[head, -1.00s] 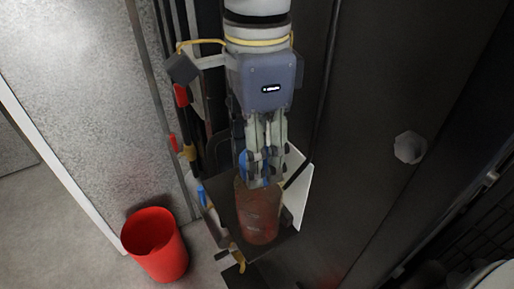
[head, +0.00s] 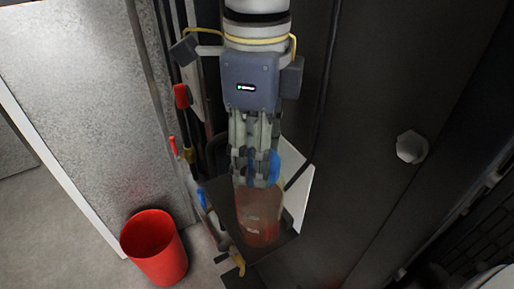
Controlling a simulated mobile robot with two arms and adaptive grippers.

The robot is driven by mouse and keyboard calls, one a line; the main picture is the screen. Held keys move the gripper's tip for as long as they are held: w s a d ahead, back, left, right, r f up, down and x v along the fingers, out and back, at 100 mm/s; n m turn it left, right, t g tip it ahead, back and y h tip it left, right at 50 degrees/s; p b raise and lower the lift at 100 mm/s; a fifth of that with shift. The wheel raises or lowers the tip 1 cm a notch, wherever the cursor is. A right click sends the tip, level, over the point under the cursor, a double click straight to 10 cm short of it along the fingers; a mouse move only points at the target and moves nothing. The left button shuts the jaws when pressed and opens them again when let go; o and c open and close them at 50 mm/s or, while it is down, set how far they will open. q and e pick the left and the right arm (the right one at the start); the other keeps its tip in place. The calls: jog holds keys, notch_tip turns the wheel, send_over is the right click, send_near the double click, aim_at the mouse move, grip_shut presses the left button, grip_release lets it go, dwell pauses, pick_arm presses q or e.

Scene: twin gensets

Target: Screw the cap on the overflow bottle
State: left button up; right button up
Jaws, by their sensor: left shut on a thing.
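The overflow bottle (head: 261,215), translucent and reddish brown, stands on a dark bracket shelf (head: 222,205) in the middle of the head view. My left gripper (head: 257,184) points down from above, right over the bottle's top. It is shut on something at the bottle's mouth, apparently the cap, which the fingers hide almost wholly. Blue parts show at the fingers; I cannot tell whether they belong to the cap. How far the cap sits on the neck is hidden. My right gripper is not in view.
A red bucket (head: 155,248) stands on the floor at the lower left. Rods and hoses with red, blue and yellow parts run left of the shelf. A dark panel with a pale hex bolt (head: 411,147) fills the right. A pale plate (head: 298,195) stands behind the bottle.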

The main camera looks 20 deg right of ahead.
pick_arm(q)
jog(key=m, duration=0.3)
jog(key=m, duration=0.4)
jog(key=shift+d+m, duration=0.1)
jog(key=shift+m, duration=0.3)
jog(key=o, duration=0.8)
jog(key=shift+c, duration=0.4)
